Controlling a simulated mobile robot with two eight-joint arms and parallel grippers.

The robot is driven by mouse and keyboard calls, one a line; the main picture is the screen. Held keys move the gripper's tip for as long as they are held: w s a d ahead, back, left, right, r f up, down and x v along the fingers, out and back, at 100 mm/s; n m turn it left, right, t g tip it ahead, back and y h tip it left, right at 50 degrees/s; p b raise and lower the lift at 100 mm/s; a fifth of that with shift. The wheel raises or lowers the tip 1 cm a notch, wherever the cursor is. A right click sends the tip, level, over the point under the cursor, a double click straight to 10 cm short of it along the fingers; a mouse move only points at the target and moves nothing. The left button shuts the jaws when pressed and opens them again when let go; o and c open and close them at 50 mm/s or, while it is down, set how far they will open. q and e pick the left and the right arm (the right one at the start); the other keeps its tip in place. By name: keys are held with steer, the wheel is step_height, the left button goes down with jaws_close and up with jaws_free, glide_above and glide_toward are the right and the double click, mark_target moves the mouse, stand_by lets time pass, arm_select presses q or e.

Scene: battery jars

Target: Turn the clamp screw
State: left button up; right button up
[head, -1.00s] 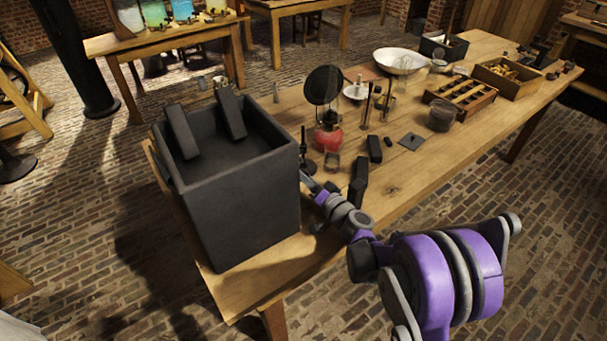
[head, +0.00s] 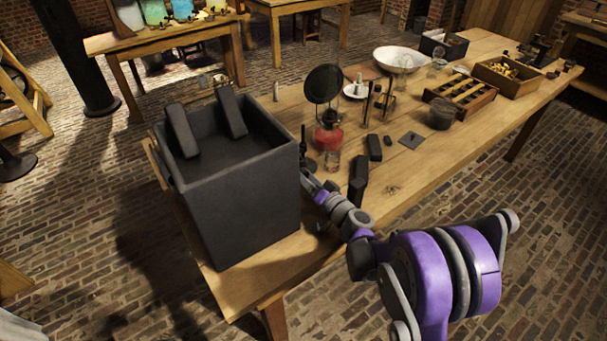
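A large dark square jar (head: 240,195) stands on the near left end of the wooden table, with two dark blocks (head: 182,130) (head: 231,112) upright at its open top. I cannot make out the clamp screw for certain; small metal pieces (head: 204,82) show just past the jar's far rim. My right arm, purple and grey, reaches in from the lower right. Its far end, with the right gripper (head: 310,180), is close to the jar's right side; the fingers are too small and partly hidden to read. My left gripper is not in view.
The table's near right edge (head: 420,192) is bare.

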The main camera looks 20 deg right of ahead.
steer(key=v, duration=1)
steer(key=shift+s+d, duration=0.15)
steer(key=shift+s, duration=0.25)
steer(key=shift+r, duration=0.1)
